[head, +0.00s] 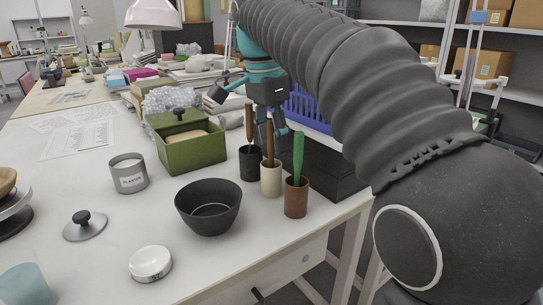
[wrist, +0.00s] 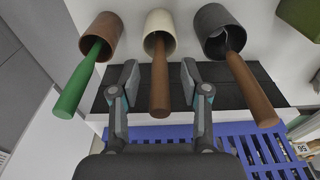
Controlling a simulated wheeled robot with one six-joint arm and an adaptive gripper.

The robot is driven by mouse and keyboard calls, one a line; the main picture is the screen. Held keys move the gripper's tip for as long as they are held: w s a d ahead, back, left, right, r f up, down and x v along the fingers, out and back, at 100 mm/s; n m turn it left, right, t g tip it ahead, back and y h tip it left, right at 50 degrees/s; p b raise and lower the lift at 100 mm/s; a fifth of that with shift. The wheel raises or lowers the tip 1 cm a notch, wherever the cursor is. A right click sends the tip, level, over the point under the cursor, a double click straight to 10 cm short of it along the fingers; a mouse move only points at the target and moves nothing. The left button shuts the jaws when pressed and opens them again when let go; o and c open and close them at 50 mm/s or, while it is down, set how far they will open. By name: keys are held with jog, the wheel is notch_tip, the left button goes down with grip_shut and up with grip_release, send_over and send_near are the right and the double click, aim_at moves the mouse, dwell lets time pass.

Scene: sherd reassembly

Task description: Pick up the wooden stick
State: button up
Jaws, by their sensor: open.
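A brown wooden stick (head: 269,142) stands in a cream cup (head: 271,181). A second brown stick (head: 249,120) leans in a black cup (head: 250,165) to its left. In the wrist view, my gripper (wrist: 159,78) is open, with one finger on each side of the stick (wrist: 160,82) in the cream cup (wrist: 159,24). Gaps show between both fingers and that stick. The other brown stick (wrist: 252,92) is outside the right finger. In the head view, sticks and cups partly hide the fingers.
A green stick (head: 298,154) stands in a brown cup (head: 296,199) right beside the cream cup. A dark bowl (head: 208,207), a green box (head: 192,156) and a grey plaster tin (head: 129,174) are left of the cups. A blue rack (head: 308,108) stands behind. The white table's front is mostly clear.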

jog(key=shift+f, duration=0.5)
grip_shut()
jog(key=shift+r, duration=0.1)
notch_tip(320, 180, up, 10)
jog(key=p, duration=0.3)
jog(key=shift+p, duration=0.4)
dwell(0.4)
